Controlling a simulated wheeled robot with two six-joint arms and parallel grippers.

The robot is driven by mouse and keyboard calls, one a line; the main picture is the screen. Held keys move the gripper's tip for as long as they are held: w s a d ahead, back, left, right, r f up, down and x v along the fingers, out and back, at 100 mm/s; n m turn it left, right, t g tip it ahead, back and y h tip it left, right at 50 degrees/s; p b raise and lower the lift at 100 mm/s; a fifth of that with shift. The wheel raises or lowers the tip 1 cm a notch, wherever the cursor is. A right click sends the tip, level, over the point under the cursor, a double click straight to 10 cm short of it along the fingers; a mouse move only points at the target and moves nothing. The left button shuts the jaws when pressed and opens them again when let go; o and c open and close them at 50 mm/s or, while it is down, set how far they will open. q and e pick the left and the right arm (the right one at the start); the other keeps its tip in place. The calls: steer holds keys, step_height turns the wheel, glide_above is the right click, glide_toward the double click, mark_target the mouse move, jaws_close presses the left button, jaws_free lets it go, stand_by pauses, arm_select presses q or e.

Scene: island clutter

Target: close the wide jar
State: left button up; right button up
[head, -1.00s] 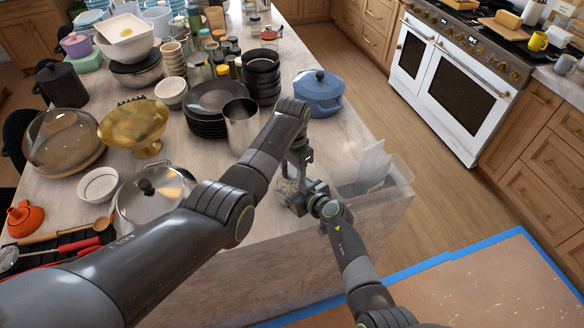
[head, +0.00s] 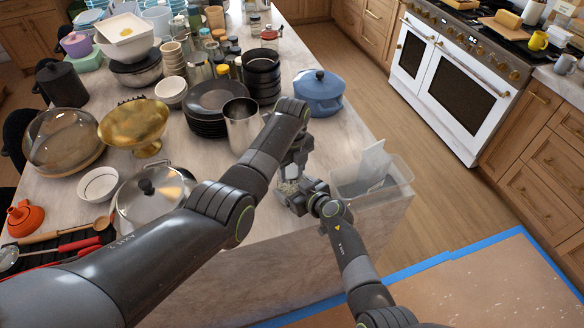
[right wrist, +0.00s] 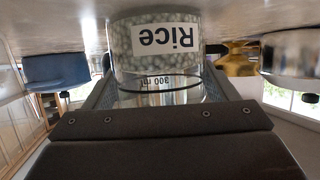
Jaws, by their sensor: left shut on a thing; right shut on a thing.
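The wide jar (right wrist: 130,60) appears upside down in the right wrist view. It is clear, carries a "Rice" label and a "300 ml" mark, and is full of pale grains. In the head view a small part of the jar (head: 288,187) shows between my two arms, near the counter's front edge. My right gripper (head: 292,192) is shut on the jar from the right. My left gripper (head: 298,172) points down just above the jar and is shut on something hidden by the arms. The jar's mouth and any lid cannot be made out.
A clear plastic bin (head: 390,188) stands right of the jar at the counter's edge. A blue pot (head: 319,95), a steel cup (head: 240,128) and black plates (head: 208,105) stand behind. A lidded pan (head: 150,203) is to the left.

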arm_select(q)
steer(key=m, duration=0.4)
steer(key=shift+m, duration=0.4)
steer(key=m, duration=0.3)
steer(key=shift+m, duration=0.4)
steer(key=o, duration=0.9)
steer(key=shift+r, duration=2.25)
steer(key=shift+o, duration=0.5)
